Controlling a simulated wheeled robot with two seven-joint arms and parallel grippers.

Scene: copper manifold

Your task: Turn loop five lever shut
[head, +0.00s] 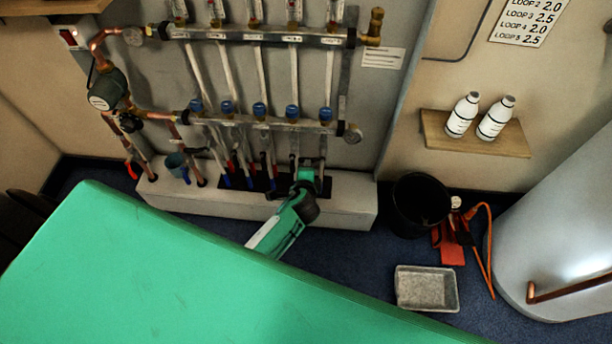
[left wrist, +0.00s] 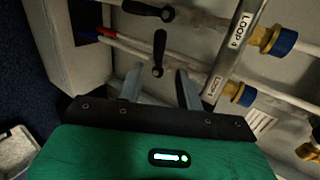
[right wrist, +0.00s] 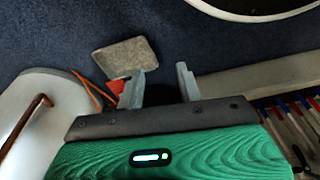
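The copper manifold (head: 265,124) stands on the wall in the head view, with several blue-capped valves. In the left wrist view a black lever (left wrist: 159,52) lies roughly across its white pipe, beside a loop label (left wrist: 214,88) that I cannot read surely. Another black lever (left wrist: 148,10), on the neighbouring line, lies roughly along its pipe. My left gripper (left wrist: 158,88) is open, its fingertips apart just below the first lever, with nothing seen gripped; contact is unclear. In the head view it (head: 308,165) is at the manifold's lower right. My right gripper (right wrist: 158,80) is open and empty.
A black bucket (head: 420,204), a grey tray (head: 426,288) and an orange-red tool (head: 452,240) sit on the floor at right, beside a pale tank (head: 565,240). Two white bottles (head: 462,115) stand on a wooden shelf (head: 477,146). A green surface fills the near left.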

